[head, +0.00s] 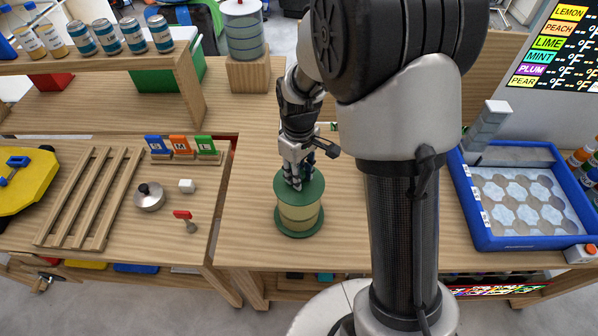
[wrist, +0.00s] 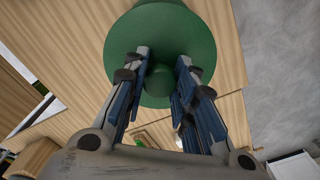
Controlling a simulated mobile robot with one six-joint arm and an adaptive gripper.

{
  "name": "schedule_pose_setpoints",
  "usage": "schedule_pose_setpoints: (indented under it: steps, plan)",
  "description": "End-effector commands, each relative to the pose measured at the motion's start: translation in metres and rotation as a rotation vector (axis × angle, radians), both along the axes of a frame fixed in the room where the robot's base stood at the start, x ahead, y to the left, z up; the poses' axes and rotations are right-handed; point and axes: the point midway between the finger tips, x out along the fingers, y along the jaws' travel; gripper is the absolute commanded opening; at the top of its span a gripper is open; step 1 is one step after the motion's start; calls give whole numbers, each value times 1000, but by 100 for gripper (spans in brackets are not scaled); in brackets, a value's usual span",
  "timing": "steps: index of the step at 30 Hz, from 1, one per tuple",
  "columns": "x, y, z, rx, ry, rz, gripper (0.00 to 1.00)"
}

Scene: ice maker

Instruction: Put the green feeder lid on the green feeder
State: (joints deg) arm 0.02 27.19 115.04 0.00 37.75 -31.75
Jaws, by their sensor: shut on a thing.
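The green feeder (head: 300,219) stands upright on the wooden table, a pale yellow-green cylinder with a green base plate. The green feeder lid (head: 299,198), a round green disc, is at the top of the cylinder, roughly level and centred. I cannot tell whether it rests on the rim or hovers slightly above. In the wrist view the lid (wrist: 125,48) fills the top middle, with a rounded green knob (wrist: 160,84) between the fingers. My gripper (head: 298,183) points down at the lid and is shut on it, apparently by the knob; its fingers (wrist: 163,65) also show in the wrist view.
A blue tray (head: 545,241) with ice shapes stands at right. A banded container (head: 243,38) sits on a wooden block behind. At left are a wooden rack (head: 88,205), a small metal pot (head: 149,199) and a can shelf (head: 100,62).

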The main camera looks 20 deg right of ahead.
Motion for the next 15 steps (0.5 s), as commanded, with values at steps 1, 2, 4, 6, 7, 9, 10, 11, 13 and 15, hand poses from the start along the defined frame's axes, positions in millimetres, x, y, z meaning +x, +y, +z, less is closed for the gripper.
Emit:
schedule_pose_setpoints:
  steps: [1,2,4,6,7,9,10,11,13,15]
  plan:
    - [0,0,-2,0,0,0,2]
    - [0,0,-3,0,0,0,2]
    - [0,0,-4,0,0,0,2]
    - [0,0,-5,0,0,0,2]
    - [0,0,-6,0,0,0,2]
    - [0,0,-7,0,0,0,2]
    - [0,0,-8,0,0,0,2]
    - [0,0,-9,0,0,0,2]
    - [0,0,-8,0,0,0,29]
    - [0,0,-8,0,0,0,34]
